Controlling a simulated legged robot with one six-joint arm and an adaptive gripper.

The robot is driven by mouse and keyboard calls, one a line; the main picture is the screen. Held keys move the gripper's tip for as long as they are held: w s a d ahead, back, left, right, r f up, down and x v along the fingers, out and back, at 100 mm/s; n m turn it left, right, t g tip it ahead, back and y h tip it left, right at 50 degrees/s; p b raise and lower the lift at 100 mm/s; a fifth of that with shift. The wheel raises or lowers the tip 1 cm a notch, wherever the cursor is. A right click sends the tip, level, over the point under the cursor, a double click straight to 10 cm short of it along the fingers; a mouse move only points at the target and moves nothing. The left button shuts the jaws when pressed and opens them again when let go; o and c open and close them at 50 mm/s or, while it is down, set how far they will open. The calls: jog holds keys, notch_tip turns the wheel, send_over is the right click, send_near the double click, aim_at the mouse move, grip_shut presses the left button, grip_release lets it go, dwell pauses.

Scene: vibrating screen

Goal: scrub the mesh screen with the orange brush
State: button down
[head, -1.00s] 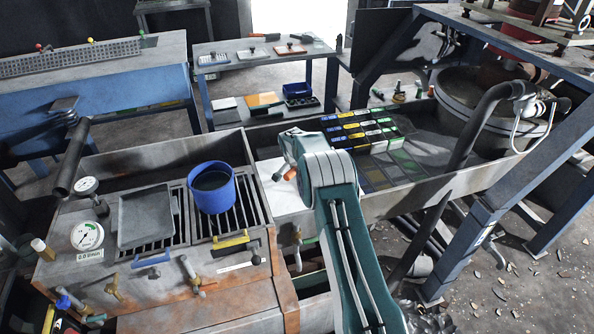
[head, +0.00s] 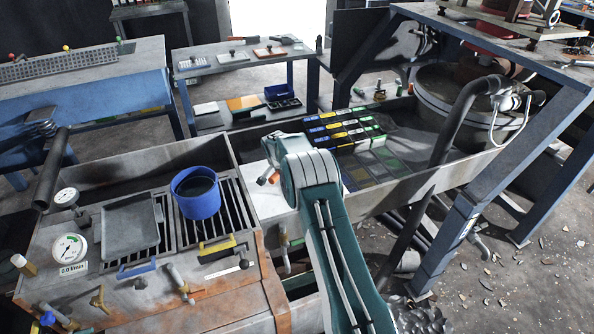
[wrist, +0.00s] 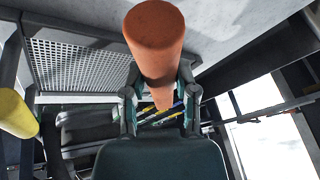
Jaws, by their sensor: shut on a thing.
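In the wrist view my gripper (wrist: 159,78) is shut on a thick orange cylinder, the handle of the orange brush (wrist: 155,40). The handle's round end points toward the camera; its bristles are not seen. A mesh screen (wrist: 82,66), a grey perforated plate in a frame, lies beyond the handle at upper left; I cannot tell whether the brush touches it. In the head view a perforated strip (head: 60,67) lies on the far left bench; I cannot tell whether it is the same screen. My arm mostly hides the gripper there; an orange bit (head: 273,178) shows left of it.
A blue bucket (head: 196,196) and a grey tray (head: 130,225) stand on the slotted deck at left. Blue frame posts (head: 452,230) stand at right. A yellow cylinder (wrist: 15,115) is at the wrist view's left. Debris lies on the right floor.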

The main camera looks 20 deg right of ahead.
jog(key=shift+s+f, duration=0.15)
jog(key=shift+s, duration=1.1)
jog(key=shift+w, duration=1.2)
jog(key=shift+s+r, duration=0.15)
jog(key=shift+s, duration=0.4)
jog(key=shift+s+r, duration=0.15)
jog(key=shift+s, duration=0.35)
notch_tip(320, 180, up, 5)
